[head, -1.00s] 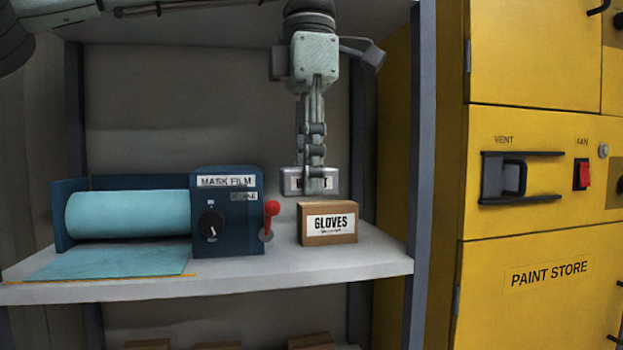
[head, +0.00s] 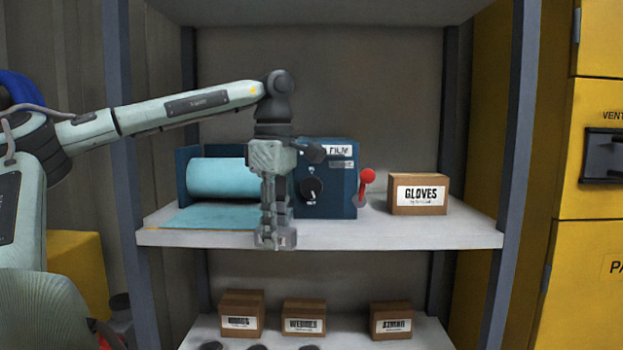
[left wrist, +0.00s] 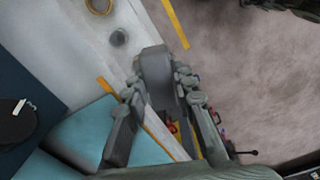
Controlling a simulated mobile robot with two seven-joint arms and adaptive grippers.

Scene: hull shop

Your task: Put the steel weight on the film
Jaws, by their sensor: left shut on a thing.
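My left gripper (head: 275,228) hangs fingers down at the front of the shelf, near the right end of the flat film. It is shut on the steel weight (head: 287,239), a small grey block seen edge-on and partly covered by the fingers. In the left wrist view the weight (left wrist: 154,66) sits between the two fingers. The teal film (head: 205,217) lies flat on the shelf in front of its roll (head: 214,177); it also shows in the left wrist view (left wrist: 72,140). The weight is near the shelf's front edge, apart from the film's middle. My right gripper is not in view.
The blue mask film dispenser (head: 338,200) with a red lever (head: 367,177) stands behind and right of the gripper. A gloves box (head: 418,194) stands further right. The shelf (head: 400,232) is clear in front of it. Shelf uprights flank both sides; more boxes stand below.

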